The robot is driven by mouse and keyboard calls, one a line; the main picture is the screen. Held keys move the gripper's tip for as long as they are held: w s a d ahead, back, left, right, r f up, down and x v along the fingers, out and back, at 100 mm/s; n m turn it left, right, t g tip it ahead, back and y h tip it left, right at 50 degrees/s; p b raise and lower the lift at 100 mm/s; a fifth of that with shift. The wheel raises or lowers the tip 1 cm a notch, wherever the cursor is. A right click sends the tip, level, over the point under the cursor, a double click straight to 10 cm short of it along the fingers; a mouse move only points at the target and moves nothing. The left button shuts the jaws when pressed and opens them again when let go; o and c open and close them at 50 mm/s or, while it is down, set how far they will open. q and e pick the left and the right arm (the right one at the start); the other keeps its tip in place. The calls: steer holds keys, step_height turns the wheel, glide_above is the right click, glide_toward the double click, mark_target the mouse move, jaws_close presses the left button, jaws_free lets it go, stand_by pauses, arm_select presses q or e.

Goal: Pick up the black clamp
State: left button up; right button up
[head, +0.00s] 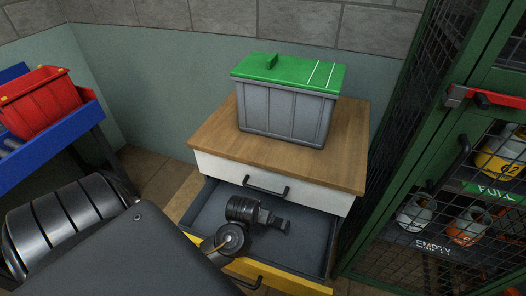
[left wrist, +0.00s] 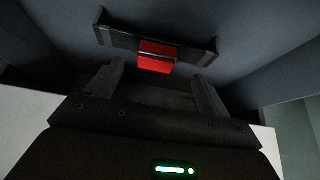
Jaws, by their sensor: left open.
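The black clamp (left wrist: 115,35) lies on the dark floor of the open drawer, seen in the left wrist view. It is a long dark bar with raised ends and a red block at its middle. My left gripper (left wrist: 158,72) is open. Its two fingers point at the clamp, one to each side of the red block, which sits just beyond the fingertips; I see no contact. In the head view my left gripper (head: 284,225) is down in the drawer, and I cannot make out the clamp there. My right gripper is not in view.
The open drawer (head: 205,205) has a yellow front and walls close around the gripper. The wooden cabinet top (head: 220,135) holds a grey bin with a green lid (head: 290,100). A green mesh cage (head: 400,170) stands right; a blue rack with a red bin (head: 40,105) stands left.

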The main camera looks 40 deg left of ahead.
arm_select(q)
steer(key=b+x, duration=0.3)
steer(key=x, duration=0.1)
steer(key=shift+w+d, duration=0.2)
steer(key=shift+w+f+b, duration=0.25)
steer(key=shift+f+b, duration=0.1)
steer(key=shift+b, duration=0.05)
steer(key=shift+w+a+f, duration=0.1)
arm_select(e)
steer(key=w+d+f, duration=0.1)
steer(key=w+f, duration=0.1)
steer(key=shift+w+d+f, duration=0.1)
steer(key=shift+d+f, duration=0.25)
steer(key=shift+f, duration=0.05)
arm_select(q)
steer(key=c, duration=1.1)
steer(key=shift+c, duration=0.2)
